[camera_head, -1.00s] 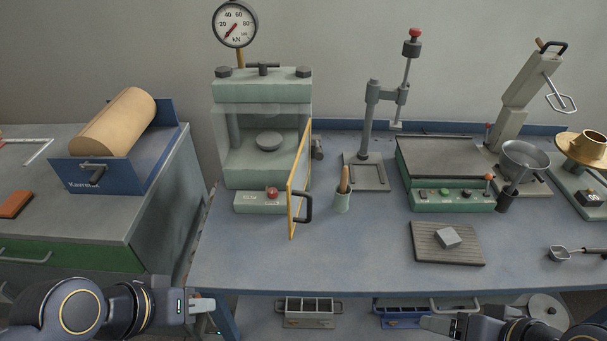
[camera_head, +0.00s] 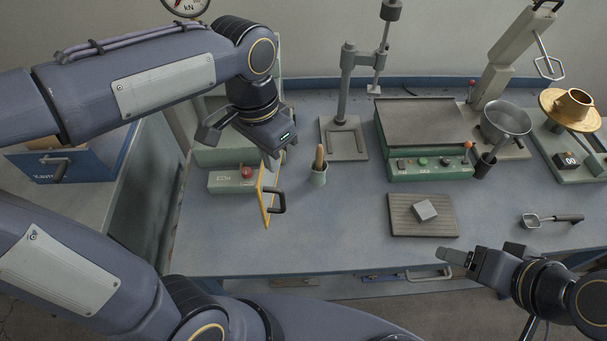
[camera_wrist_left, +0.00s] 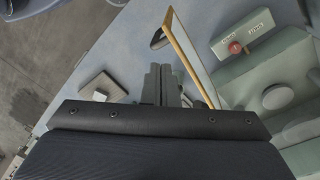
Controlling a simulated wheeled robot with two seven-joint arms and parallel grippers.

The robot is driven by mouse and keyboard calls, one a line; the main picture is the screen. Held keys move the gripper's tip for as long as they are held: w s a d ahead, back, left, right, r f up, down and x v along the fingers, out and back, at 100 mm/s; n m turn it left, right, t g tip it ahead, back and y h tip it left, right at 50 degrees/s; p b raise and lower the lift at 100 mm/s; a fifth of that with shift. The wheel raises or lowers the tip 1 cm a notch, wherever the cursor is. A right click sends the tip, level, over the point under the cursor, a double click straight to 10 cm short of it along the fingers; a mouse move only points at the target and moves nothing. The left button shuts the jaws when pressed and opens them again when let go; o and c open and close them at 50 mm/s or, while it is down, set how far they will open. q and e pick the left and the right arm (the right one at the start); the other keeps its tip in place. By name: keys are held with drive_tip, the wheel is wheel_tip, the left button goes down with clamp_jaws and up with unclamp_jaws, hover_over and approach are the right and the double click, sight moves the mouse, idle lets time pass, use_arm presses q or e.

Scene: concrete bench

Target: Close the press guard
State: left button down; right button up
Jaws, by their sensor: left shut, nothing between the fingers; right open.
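The press guard (camera_head: 265,192) is a clear panel in a yellow frame with a black handle (camera_head: 279,203). It stands swung open, sticking out toward the front from the press's right side. The green press base (camera_head: 231,180) has a red button; my left arm hides most of the press above. My left gripper (camera_head: 271,163) is shut and empty, close to the guard's upper part. In the left wrist view its fingers (camera_wrist_left: 160,82) lie beside the guard frame (camera_wrist_left: 188,52), on the handle side; contact is unclear. My right gripper (camera_head: 448,255) is open and empty near the bench's front edge.
A green cup with a wooden-handled tool (camera_head: 318,174) stands just right of the guard. Further right are a stand (camera_head: 345,130), a green control box (camera_head: 425,165), and a ribbed mat (camera_head: 405,220) with a grey block (camera_head: 425,210).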

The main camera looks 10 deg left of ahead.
use_arm(q)
drive_tip(key=w+d+f+m+g+y, duration=0.1)
drive_tip(key=w+d+m+y, duration=0.2)
drive_tip(key=w+d, duration=0.35)
drive_tip(key=s+a+f+p, duration=0.2)
drive_tip(key=s+f, duration=0.3)
drive_tip(key=f, duration=0.5)
drive_tip(key=shift+s+a+m, duration=0.3)
drive_tip(key=shift+a, duration=0.05)
